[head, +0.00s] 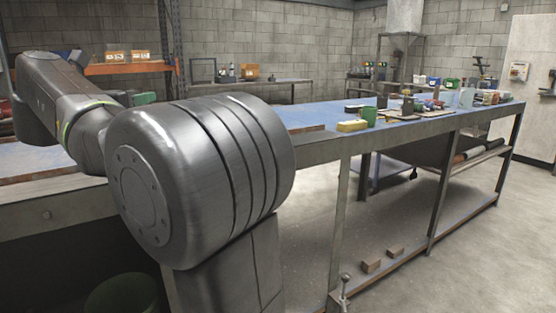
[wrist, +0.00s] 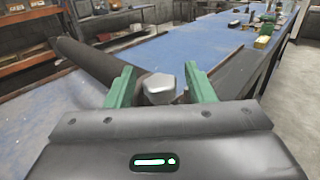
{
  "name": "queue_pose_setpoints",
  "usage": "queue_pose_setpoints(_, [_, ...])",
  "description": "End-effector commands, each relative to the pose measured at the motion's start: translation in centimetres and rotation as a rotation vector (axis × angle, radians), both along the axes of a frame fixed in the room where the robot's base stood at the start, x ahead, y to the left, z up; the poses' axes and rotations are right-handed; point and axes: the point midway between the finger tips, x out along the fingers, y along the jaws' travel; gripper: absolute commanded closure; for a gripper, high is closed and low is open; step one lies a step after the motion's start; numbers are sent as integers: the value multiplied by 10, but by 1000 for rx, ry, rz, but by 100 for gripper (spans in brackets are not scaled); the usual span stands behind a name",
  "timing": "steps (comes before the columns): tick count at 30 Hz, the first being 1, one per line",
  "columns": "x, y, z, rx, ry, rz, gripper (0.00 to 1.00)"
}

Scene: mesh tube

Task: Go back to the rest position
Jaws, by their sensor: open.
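My gripper (wrist: 161,74) shows in the wrist view, with two green fingers spread apart over the blue-topped workbench (wrist: 190,45). It is open. A pale grey faceted piece (wrist: 158,90) appears between the fingers; a gap shows on each side of it, and I cannot tell how far below the fingers it is. A dark brown bar or tube (wrist: 85,60) lies on the bench to the left, its near end close to the grey piece. In the head view my arm covers much of the left side, and the gripper cannot be made out.
The bench (head: 310,115) runs off to the right in the head view. A yellow block (head: 352,126), a green cup (head: 369,115) and several small items stand on it. Orange-beamed shelving (head: 128,68) is behind on the left. Open concrete floor (head: 480,240) lies to the right.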

Motion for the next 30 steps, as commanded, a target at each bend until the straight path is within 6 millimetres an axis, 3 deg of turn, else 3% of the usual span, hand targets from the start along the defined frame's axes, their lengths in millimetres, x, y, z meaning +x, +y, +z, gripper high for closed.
queue_pose_setpoints(11, [-8,2,1,0,0,0,51])
queue_pose_setpoints(30, [-105,28,1,0,-1,2,51])
